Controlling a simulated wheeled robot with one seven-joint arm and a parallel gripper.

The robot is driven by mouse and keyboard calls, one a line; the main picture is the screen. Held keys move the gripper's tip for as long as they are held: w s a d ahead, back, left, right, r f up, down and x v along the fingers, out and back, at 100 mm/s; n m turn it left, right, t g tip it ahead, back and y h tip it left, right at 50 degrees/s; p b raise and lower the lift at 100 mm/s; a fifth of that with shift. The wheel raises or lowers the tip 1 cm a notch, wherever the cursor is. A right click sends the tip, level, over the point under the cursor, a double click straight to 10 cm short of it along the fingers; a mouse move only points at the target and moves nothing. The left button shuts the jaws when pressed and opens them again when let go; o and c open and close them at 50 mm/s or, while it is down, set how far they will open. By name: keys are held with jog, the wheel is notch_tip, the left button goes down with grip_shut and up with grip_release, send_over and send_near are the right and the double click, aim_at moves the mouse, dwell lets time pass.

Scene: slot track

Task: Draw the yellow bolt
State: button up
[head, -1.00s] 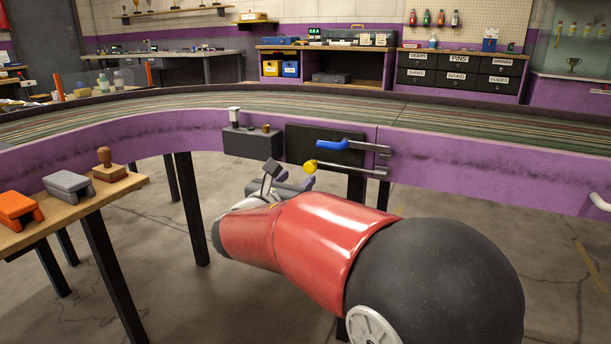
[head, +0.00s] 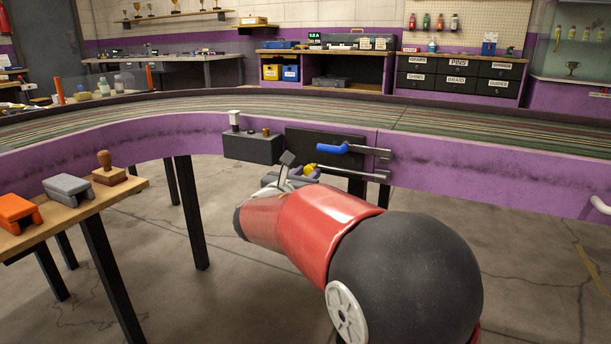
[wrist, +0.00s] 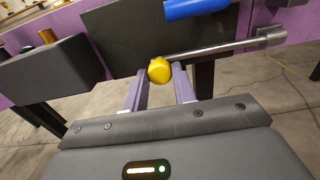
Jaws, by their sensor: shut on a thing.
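The yellow bolt is a metal rod with a round yellow knob (head: 310,169) at its left end, on the dark plate below the blue-handled bolt. Its rod runs right to a metal bracket at the purple track wall. In the wrist view the yellow knob (wrist: 159,70) sits at the tips of the two purple-grey fingers. My gripper (wrist: 160,82) is shut on the yellow knob. In the head view my gripper (head: 300,176) is partly hidden behind my wrist. The blue-handled bolt (head: 333,148) lies just above; its blue handle (wrist: 195,9) also shows in the wrist view.
A dark box (head: 252,148) with a white-topped switch is left of the plate (head: 300,140). A wooden side table (head: 130,186) at the left holds an orange block, a grey block and a stamp. A table leg (wrist: 203,85) stands behind the rod. Open floor lies in front.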

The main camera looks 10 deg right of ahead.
grip_shut()
jog(key=shift+w+a+p, duration=0.4)
jog(key=shift+w+a, duration=0.15)
jog(key=shift+a, duration=0.25)
jog(key=shift+w+a+p, duration=0.35)
jog(key=shift+w+a, duration=0.25)
jog(key=shift+a, duration=0.25)
jog(key=shift+w+a+p, duration=0.4)
jog(key=shift+w+a, duration=0.15)
jog(key=shift+a, duration=0.25)
jog(key=o, duration=0.9)
grip_release()
jog(key=v, duration=0.8)
jog(key=shift+w, duration=0.1)
